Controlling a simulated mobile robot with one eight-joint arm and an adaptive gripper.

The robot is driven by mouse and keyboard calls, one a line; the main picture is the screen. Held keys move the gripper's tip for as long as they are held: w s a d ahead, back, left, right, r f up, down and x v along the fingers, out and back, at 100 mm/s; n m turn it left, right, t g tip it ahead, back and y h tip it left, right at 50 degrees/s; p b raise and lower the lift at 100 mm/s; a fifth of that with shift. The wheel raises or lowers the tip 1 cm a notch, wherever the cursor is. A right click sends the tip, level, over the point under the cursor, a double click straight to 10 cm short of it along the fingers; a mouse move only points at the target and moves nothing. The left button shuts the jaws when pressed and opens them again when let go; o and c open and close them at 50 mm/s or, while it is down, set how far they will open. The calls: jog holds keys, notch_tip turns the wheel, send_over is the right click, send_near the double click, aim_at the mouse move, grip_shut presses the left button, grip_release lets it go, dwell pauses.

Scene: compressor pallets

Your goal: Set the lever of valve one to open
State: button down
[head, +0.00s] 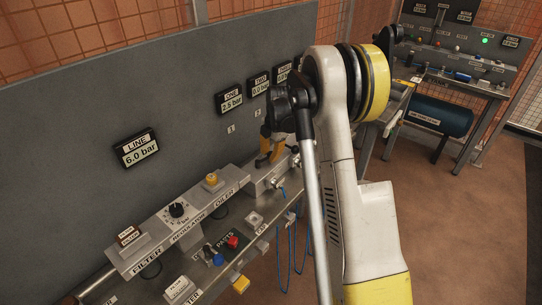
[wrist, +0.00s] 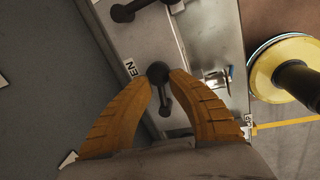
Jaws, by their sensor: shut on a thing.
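My gripper (wrist: 163,80) has its two ribbed orange fingers closed around a dark lever with a round knob (wrist: 158,71). The lever sits on a grey metal valve block, beside a partly covered label ending in "EN" (wrist: 129,69). In the head view my gripper (head: 268,158) reaches down to the valve row under the "ONE" display (head: 231,99), which reads 2.5 bar. The lever itself is hidden there by my fingers and arm. A second dark lever (wrist: 128,11) shows at the top of the wrist view.
The "LINE" display (head: 138,149) reads 6.0 bar. The regulator knob (head: 177,210) and a yellow oiler button (head: 211,179) are on the bench to the left. A parts tray (head: 226,247) lies in front. A second bench with a dark blue tank (head: 436,116) stands behind.

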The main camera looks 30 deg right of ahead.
jog(key=shift+w+n, duration=0.4)
jog(key=shift+n, duration=0.5)
jog(key=shift+a, duration=0.1)
jog(key=c, duration=1.5)
grip_release()
jog(key=shift+w+f, duration=0.15)
jog(key=shift+c, duration=0.2)
notch_tip(320, 180, up, 12)
jog(key=s, duration=0.2)
jog(key=shift+s+d, duration=0.15)
jog(key=shift+d, duration=0.2)
